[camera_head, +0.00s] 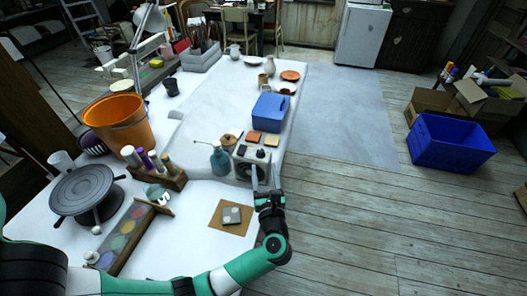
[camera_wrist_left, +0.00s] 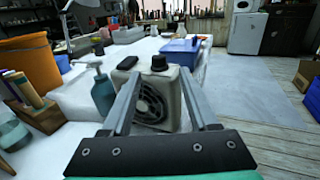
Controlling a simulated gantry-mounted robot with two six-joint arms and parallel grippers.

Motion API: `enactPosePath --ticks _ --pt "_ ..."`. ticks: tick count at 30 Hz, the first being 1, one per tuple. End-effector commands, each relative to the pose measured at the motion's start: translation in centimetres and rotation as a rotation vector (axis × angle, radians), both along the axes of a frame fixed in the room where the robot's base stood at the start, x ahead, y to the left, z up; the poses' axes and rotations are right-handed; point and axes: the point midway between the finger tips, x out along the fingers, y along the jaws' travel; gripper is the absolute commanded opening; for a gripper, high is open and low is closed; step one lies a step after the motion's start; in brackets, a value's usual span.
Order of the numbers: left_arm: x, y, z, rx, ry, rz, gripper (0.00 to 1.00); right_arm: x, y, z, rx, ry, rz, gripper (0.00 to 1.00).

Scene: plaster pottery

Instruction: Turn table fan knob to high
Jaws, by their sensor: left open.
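The table fan (camera_head: 251,164) is a small pale box standing near the right edge of the white table. In the left wrist view its round dark grille faces me, and the fan (camera_wrist_left: 178,100) shows a black knob (camera_wrist_left: 159,63) on its top. My left gripper (camera_head: 265,172) is at the near side of the fan. In the left wrist view the open fingers (camera_wrist_left: 160,95) frame the grille, pointing at the fan with nothing held between them. I cannot tell whether a finger touches the fan. My right gripper is not in view.
A teal pump bottle (camera_head: 221,160) stands just left of the fan. A blue box (camera_head: 270,107) and small tiles are behind it. A brown board (camera_head: 231,217) lies in front. The floor to the right is clear up to a blue crate (camera_head: 450,144).

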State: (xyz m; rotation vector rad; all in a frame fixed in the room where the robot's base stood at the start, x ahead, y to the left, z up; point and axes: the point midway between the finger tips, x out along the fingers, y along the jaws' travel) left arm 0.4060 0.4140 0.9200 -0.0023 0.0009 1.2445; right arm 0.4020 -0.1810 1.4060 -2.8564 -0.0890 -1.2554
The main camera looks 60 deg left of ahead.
Motion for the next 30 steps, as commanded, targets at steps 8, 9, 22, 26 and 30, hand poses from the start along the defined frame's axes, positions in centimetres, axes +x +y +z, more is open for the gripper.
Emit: enactPosePath --ticks 8,9,22,26,30 --pt "1.5 4.9 -0.2 0.001 -0.001 0.006 0.60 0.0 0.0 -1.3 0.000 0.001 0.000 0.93" --pt "1.8 5.8 -0.2 0.000 -0.002 0.006 0.60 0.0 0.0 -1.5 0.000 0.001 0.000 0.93" --pt "3.6 10.7 0.0 0.000 0.000 0.001 0.60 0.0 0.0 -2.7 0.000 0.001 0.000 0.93" --pt "3.6 10.7 0.0 0.000 0.000 0.000 0.60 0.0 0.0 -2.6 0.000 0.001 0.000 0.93" --pt "3.6 10.6 0.0 0.000 0.000 0.000 0.44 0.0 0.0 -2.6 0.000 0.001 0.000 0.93"
